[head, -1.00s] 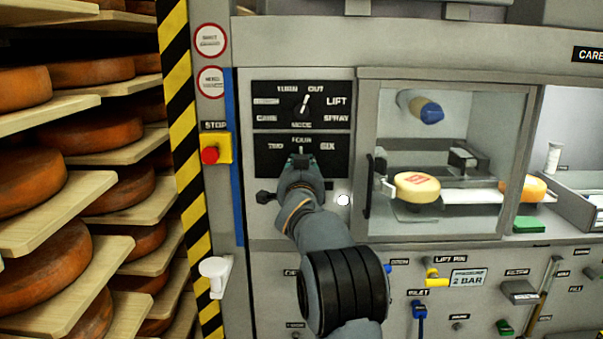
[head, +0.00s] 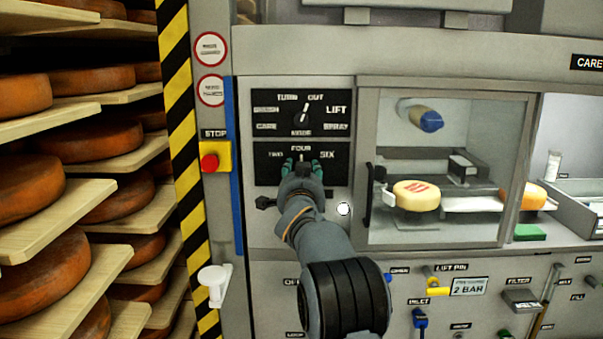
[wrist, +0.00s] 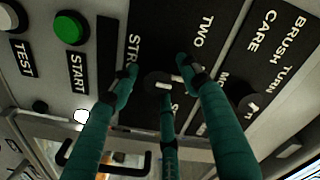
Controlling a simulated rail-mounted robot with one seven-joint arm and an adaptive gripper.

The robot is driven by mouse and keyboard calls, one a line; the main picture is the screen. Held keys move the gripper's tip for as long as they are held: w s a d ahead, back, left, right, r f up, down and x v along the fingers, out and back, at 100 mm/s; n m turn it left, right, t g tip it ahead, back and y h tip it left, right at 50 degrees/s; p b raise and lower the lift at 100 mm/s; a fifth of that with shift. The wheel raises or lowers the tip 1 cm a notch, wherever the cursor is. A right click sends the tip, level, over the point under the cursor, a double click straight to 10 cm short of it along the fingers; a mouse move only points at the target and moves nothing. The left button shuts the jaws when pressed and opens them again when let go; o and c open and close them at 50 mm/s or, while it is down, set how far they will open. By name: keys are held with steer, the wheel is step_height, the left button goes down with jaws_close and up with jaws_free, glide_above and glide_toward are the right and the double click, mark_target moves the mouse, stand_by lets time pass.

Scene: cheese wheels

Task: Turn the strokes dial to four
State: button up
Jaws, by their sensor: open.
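The strokes dial (head: 303,158) is on the lower black panel, under the label FOUR, with TWO to the left and SIX to the right. Its white mark points straight up at FOUR. My gripper (head: 303,168) is in front of the dial with its green fingers spread to either side of it. In the wrist view the dial (wrist: 161,83) shows between the open fingers (wrist: 158,70), with gaps around it. A finger hides the FOUR label there.
The mode dial (head: 303,116) is just above. The red stop button (head: 209,162) is left; the glass door's handle (head: 367,194) is right. The wrist view shows a green start button (wrist: 70,28).

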steer(key=shift+f, duration=0.1)
steer(key=s, duration=1.2)
steer(key=shift+d, duration=0.4)
steer(key=shift+w, duration=0.1)
steer(key=w, duration=0.8)
steer(key=w+a, duration=0.1)
steer(key=w, duration=0.3)
steer(key=shift+s, duration=0.15)
